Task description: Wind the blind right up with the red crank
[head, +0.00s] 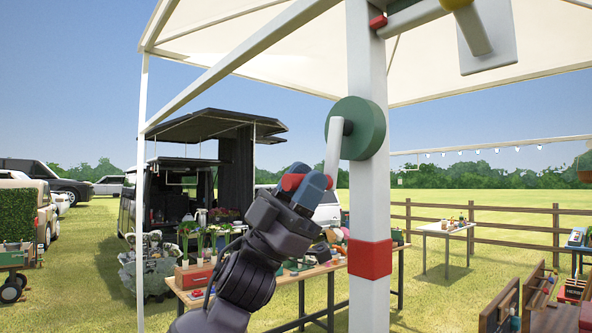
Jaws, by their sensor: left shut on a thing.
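The crank is a green disc (368,128) on the side of a white post, with a pale crank arm (333,152) hanging down from it. A red handle (292,182) shows at the lower end of the arm. My left gripper (309,184), with blue fingers, is shut on this red handle, below and left of the disc. The fingers hide part of the handle. I cannot make out a blind for certain in this view. My right gripper is not in view.
The white post (368,205) with a red band (369,260) stands just right of my gripper. A cream canopy (290,55) is overhead. A wooden table (320,272) with plants and goods stands behind my arm. A pale fitting (487,40) hangs at the upper right.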

